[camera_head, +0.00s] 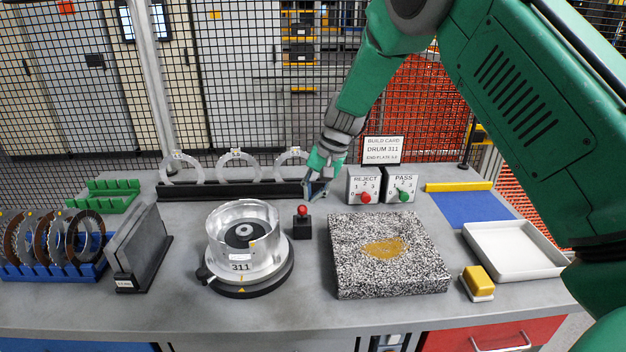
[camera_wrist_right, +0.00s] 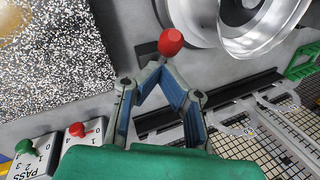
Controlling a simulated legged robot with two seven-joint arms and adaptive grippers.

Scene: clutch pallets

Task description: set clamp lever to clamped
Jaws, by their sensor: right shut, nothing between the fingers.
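A red knob (camera_head: 302,210) stands on a small black block (camera_head: 302,228) right of the drum, and looks like the clamp lever. It appears roughly upright; its exact setting cannot be told. The metal drum marked 311 (camera_head: 240,267) sits on a round black fixture (camera_head: 252,291). My right gripper (camera_head: 314,194) is shut and empty, behind and slightly right of the knob. In the right wrist view, the fingertips (camera_wrist_right: 158,66) meet just below the red knob (camera_wrist_right: 171,42); whether they touch it is unclear. My left gripper is not in view.
A speckled block (camera_head: 400,282) lies to the right. REJECT (camera_head: 363,188) and PASS (camera_head: 399,188) dial boxes stand behind it. A black rack (camera_head: 230,189) with clear rings is at the back. A white tray (camera_head: 512,249) is at the right.

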